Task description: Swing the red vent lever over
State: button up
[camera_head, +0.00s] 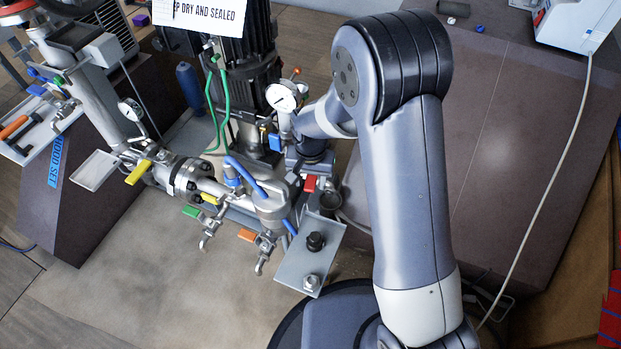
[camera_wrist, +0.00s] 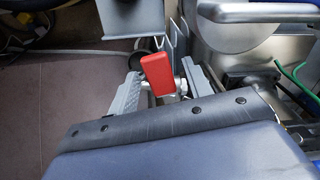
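The red vent lever (camera_wrist: 158,75) shows in the wrist view as a flat red handle, tilted slightly, on a metal fitting. My gripper (camera_wrist: 163,72) is open, with one grey finger to the left of the handle and one to the right. Gaps show on both sides, wider on the right; I cannot tell the depth between fingers and handle. In the head view the red lever (camera_head: 310,184) sits just below my gripper (camera_head: 311,166), right of the blue-topped vessel. My wrist hides part of the fitting there.
Close by are a blue handle (camera_head: 275,142), an orange handle (camera_head: 247,235), a green handle (camera_head: 190,211), yellow handles (camera_head: 138,172) and a pressure gauge (camera_head: 283,97). A metal plate (camera_head: 300,262) with black and silver knobs stands below the lever. Green wires (camera_head: 222,100) hang at the motor.

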notch_tip(320, 180, up, 6)
jog(key=p, duration=0.4)
jog(key=shift+p, duration=0.35)
notch_tip(320, 180, up, 11)
jog(key=p, duration=0.2)
jog(key=shift+p, duration=0.4)
jog(key=shift+f, duration=0.2)
notch_tip(320, 180, down, 13)
jog(key=b, duration=0.4)
jog(key=shift+r, duration=0.2)
jog(key=shift+f+b, duration=0.8)
